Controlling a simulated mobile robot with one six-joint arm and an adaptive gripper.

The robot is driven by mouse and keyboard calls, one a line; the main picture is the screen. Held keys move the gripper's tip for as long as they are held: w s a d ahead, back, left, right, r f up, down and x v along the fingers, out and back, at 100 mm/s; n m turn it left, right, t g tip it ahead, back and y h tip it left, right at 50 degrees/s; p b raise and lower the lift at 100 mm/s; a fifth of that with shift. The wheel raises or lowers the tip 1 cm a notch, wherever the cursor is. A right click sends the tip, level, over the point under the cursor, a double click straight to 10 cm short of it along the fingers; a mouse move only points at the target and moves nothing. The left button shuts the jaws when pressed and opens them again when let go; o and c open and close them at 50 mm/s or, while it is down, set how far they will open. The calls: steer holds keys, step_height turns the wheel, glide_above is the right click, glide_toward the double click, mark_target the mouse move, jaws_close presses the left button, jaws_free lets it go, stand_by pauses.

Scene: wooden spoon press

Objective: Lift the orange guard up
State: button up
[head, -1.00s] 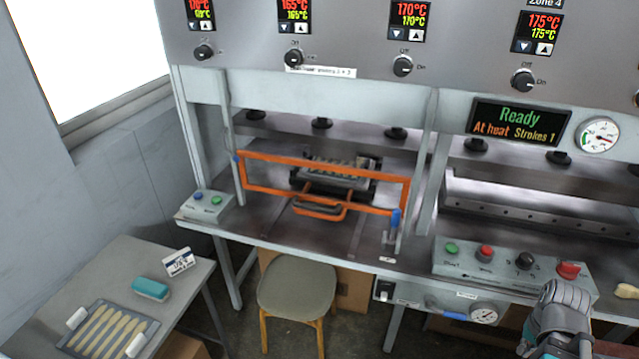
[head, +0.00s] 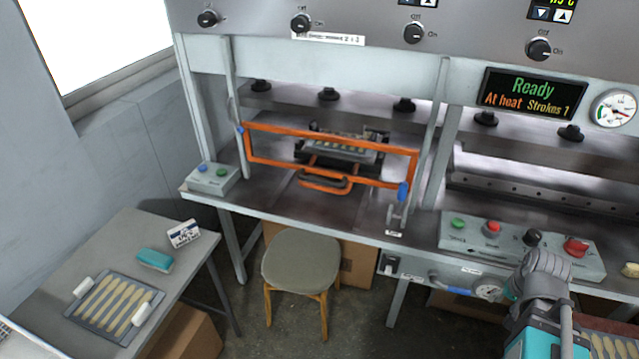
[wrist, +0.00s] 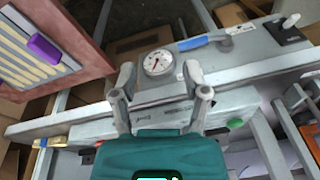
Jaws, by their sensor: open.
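The orange guard (head: 290,131) is a rectangular bar frame across the front of the left press opening in the head view. It stands low, in front of the mould (head: 345,146), with a blue knob (head: 403,192) at its right end. An orange loop with a dark grip (head: 322,182) shows below the mould. My arm is at the lower right of the head view, well away from the guard. In the wrist view my gripper (wrist: 160,72) is open and empty, its fingers over the bench's front edge near a round gauge (wrist: 158,62).
A control box (head: 520,245) with buttons sits on the bench near my arm. A stool (head: 300,258) stands before the left press. A side table (head: 95,255) holds a tray of wooden pieces (head: 113,305). A small button box (head: 210,180) is left of the guard.

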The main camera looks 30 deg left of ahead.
mark_target(319, 181)
steer(key=w+a+f+t+y+b, duration=0.1)
steer(key=w+a+t+b, duration=0.15)
steer(key=a, duration=0.45)
steer(key=w+a+f+t+y+b, duration=0.1)
steer(key=w+a+f+y+b, duration=0.15)
steer(key=a, duration=0.35)
steer(key=a+m+t+y+b, duration=0.1)
steer(key=a+t+y+b, duration=0.1)
steer(key=a, duration=0.7)
steer(key=w+a+r+m+t+y+b, duration=0.1)
steer(key=a+b, duration=0.4)
steer(key=a, duration=0.5)
steer(key=a+r+m+t+y+b, duration=0.1)
steer(key=a+t+y+b, duration=0.1)
steer(key=a, duration=0.8)
steer(key=shift+w+m+t+y+b, duration=0.2)
steer(key=shift+m+t+y+b, duration=0.2)
steer(key=shift+y+b, duration=0.35)
steer(key=s+a+r+m+t+y+b, duration=0.1)
steer(key=s+a+m+t+b, duration=0.3)
steer(key=a, duration=0.6)
steer(key=shift+s+a+r+m+y+b, duration=0.15)
steer(key=shift+s+a+m+y+b, duration=0.15)
steer(key=shift+s+m+b, duration=0.55)
steer(key=shift+a, duration=0.1)
steer(key=p+x, duration=0.2)
steer(key=x, duration=1.1)
steer(key=shift+w+a+r+p, duration=0.1)
steer(key=shift+w+r+p, duration=0.1)
steer(key=shift+p, duration=0.15)
